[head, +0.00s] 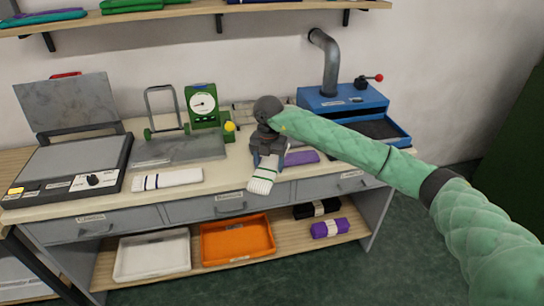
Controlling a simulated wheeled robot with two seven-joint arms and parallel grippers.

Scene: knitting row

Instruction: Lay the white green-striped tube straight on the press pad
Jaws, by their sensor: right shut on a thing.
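The white green-striped tube (264,177) hangs at the front edge of the bench, its lower end tilted out over the drawer front. My right gripper (268,157) is shut on its upper part, and the fingers hide that end. The press (68,184) stands at the left end of the bench with its lid (68,103) raised. Its flat grey pad (75,158) is bare. My left gripper is not in view.
A white tube with dark blue stripes (167,180) lies between press and gripper. Behind it stand a grey plate with an upright handle (178,148) and a green dial gauge (204,105). A purple tube (301,158) lies right of the gripper, before a blue machine (342,101).

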